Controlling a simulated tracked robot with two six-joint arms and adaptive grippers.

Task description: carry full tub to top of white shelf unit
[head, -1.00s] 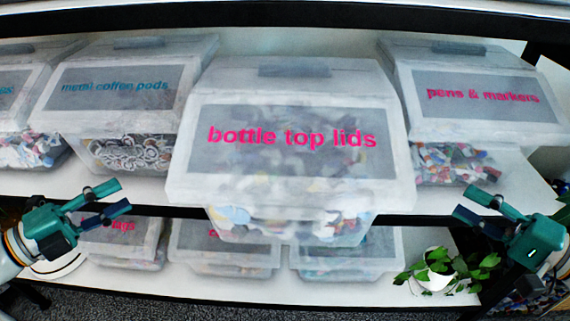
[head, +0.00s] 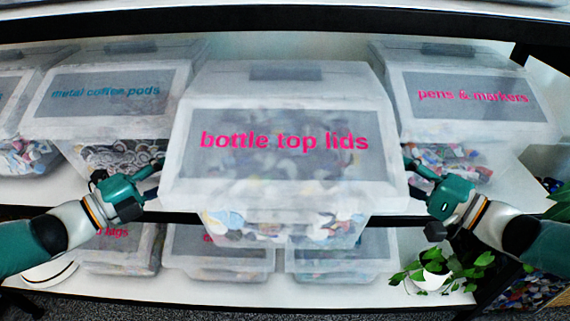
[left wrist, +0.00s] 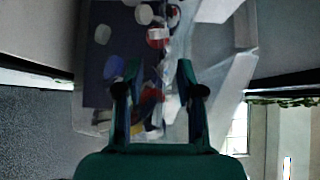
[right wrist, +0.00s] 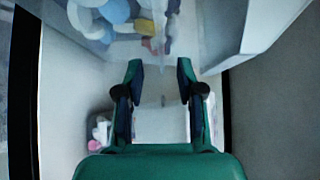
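A clear tub with a frosted lid and a grey label reading "bottle top lids" (head: 285,205) stands in the middle of the head view, full of coloured lids. It juts over the front edge of the middle shelf. My left gripper (head: 156,182) is open at the tub's left side. In the left wrist view the tub (left wrist: 100,118) fills the space beyond the open fingers (left wrist: 157,78). My right gripper (head: 412,170) is open at its right side. In the right wrist view the tub (right wrist: 215,25) is ahead of the open fingers (right wrist: 160,75). I cannot tell whether either gripper touches it.
A "metal coffee pods" tub (head: 105,118) stands left and a "pens & markers" tub (head: 475,125) right on the same white shelf. Several tubs (head: 215,270) sit on the lower shelf, with a potted plant (head: 435,270) at right. A black-edged shelf (head: 280,18) runs overhead.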

